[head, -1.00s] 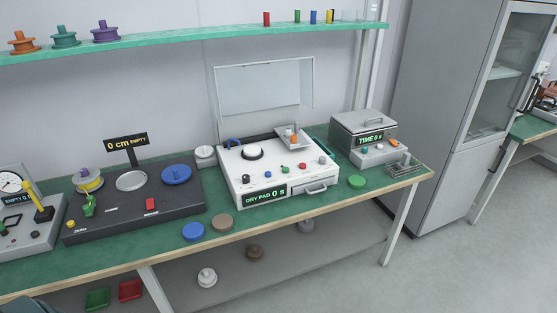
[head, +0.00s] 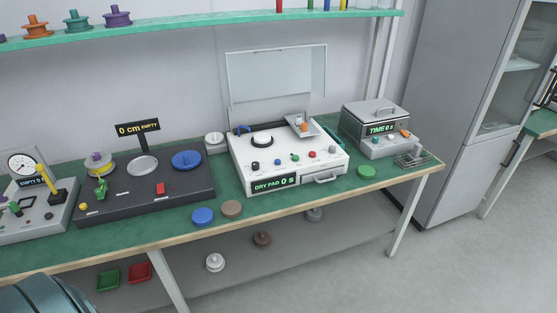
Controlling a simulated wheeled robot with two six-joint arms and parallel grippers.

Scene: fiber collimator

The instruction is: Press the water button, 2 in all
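The white polishing machine (head: 327,167) stands on the green bench with its clear lid (head: 277,79) raised and its display (head: 275,183) reading "DRY PAD 0 s". Its front panel has a small blue button (head: 278,161), a green button (head: 295,157), a red button (head: 312,153) and a grey knob (head: 333,149). No label for water is legible, so I cannot tell which one is the water button. Neither gripper is in view.
A black spool unit (head: 125,208) reading "0 cm EMPTY" stands left of the machine, and a grey timer box (head: 375,118) stands right. Blue (head: 203,216) and brown (head: 232,208) discs lie near the bench's front edge, a green disc (head: 367,172) farther right.

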